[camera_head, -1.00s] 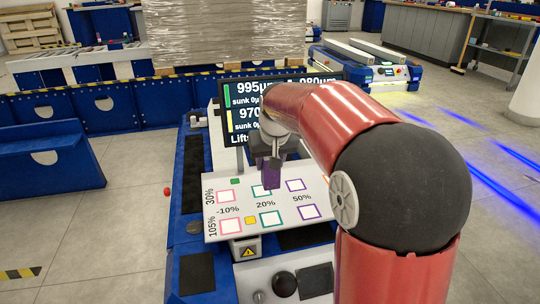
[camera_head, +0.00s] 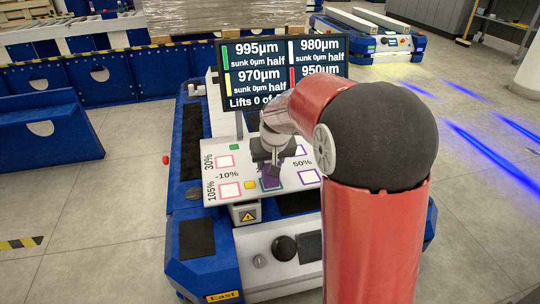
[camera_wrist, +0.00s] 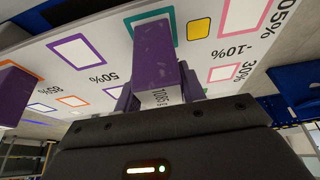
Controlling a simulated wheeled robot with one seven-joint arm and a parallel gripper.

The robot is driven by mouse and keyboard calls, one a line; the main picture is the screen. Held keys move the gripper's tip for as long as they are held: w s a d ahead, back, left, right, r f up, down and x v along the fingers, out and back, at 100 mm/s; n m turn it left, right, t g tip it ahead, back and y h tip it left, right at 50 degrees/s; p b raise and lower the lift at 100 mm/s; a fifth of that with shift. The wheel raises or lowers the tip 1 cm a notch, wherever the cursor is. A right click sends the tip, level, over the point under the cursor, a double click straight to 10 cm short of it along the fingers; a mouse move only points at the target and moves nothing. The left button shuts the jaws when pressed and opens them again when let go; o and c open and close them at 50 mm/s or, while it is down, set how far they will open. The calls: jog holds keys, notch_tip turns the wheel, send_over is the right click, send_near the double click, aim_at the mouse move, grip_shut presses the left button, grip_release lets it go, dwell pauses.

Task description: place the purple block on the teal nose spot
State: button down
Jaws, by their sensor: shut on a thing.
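My gripper (camera_head: 270,165) is shut on the purple block (camera_head: 270,183), low over the front row of the white panel (camera_head: 233,173). In the wrist view the purple block (camera_wrist: 154,52), with a white label on its near face, sits between the fingers. The teal-outlined spot (camera_wrist: 172,14) shows around the block's far end, partly hidden by it. In the head view the block covers most of this teal spot (camera_head: 261,187). I cannot tell whether the block touches the panel.
A green piece (camera_head: 234,147) and a yellow piece (camera_head: 250,184) lie on the panel; the yellow one is close beside the teal spot. A display (camera_head: 283,70) stands behind the panel. Another purple shape (camera_wrist: 15,92) shows at the wrist view's left edge. Pink-outlined spots (camera_head: 229,190) are empty.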

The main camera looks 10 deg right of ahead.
jog(key=shift+r, duration=0.1)
jog(key=c, duration=1.3)
grip_release()
jog(key=shift+f, duration=0.2)
jog(key=o, duration=0.5)
jog(key=shift+c, duration=0.2)
jog(key=shift+r, duration=0.1)
jog(key=p+v, duration=0.2)
jog(key=v, duration=1)
jog(key=s+t, duration=0.1)
jog(key=s, duration=2.4)
jog(key=shift+f, duration=0.35)
